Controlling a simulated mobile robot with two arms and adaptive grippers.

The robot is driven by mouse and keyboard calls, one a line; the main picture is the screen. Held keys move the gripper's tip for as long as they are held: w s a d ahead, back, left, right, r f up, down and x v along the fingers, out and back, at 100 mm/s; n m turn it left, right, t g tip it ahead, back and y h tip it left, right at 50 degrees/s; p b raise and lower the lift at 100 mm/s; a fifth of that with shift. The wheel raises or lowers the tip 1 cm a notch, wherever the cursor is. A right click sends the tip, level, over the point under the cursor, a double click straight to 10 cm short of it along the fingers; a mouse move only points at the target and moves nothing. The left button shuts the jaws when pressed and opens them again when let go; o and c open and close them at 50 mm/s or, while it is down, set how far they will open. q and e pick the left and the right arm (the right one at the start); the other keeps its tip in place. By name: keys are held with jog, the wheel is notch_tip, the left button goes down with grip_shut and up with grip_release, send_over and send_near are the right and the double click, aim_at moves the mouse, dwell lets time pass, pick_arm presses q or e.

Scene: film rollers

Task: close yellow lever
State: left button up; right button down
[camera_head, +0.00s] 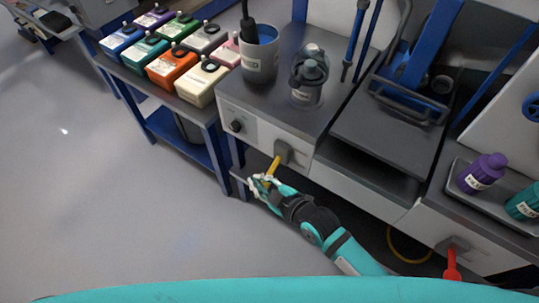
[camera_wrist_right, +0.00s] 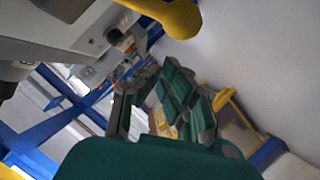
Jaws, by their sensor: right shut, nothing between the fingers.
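The yellow lever (camera_head: 273,165) sticks out from a grey mount on the front of the grey cabinet and slants down to the left. My right gripper (camera_head: 262,182) is at the lever's lower end, its fingers shut with nothing between them. In the right wrist view the lever's rounded yellow end (camera_wrist_right: 178,17) is at the top, beyond and to one side of the shut fingers (camera_wrist_right: 172,92). I cannot tell whether the fingers touch the lever. My left gripper is not in view.
A red lever (camera_head: 452,266) hangs at the lower right. A grey bottle (camera_head: 308,80) and a cup (camera_head: 260,55) stand on top. Several coloured boxes (camera_head: 172,66) fill the left bench. The floor at left is clear.

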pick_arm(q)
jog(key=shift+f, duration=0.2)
pick_arm(e)
jog(key=shift+f, duration=1.05)
jog(key=shift+f, duration=0.1)
